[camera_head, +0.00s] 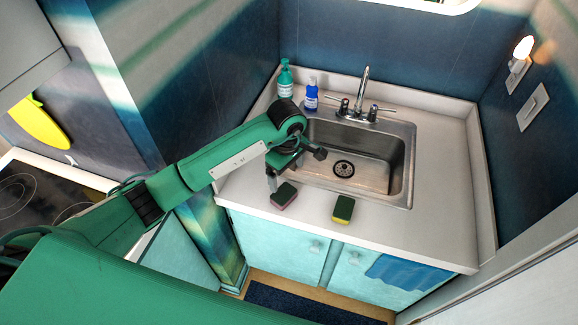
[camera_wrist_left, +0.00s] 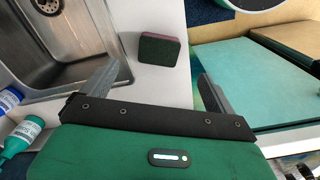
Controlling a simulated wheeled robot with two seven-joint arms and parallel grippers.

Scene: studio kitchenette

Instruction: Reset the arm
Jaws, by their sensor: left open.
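My left arm reaches in from the left over the counter. Its left gripper (camera_head: 296,168) is open and empty near the sink's front left corner, and its two spread fingers also show in the wrist view (camera_wrist_left: 157,82). A dark green and pink sponge (camera_head: 284,196) lies on the counter close to the gripper. In the wrist view this sponge (camera_wrist_left: 162,51) appears beyond the fingertips, in line with the gap between them. My right gripper is out of view.
A yellow and green sponge (camera_head: 343,209) lies at the counter's front edge. The steel sink (camera_head: 398,165) has a faucet (camera_head: 363,90) behind it. A green bottle (camera_head: 285,80) and a blue bottle (camera_head: 311,97) stand behind left. The counter right of the sink (camera_head: 447,180) is clear.

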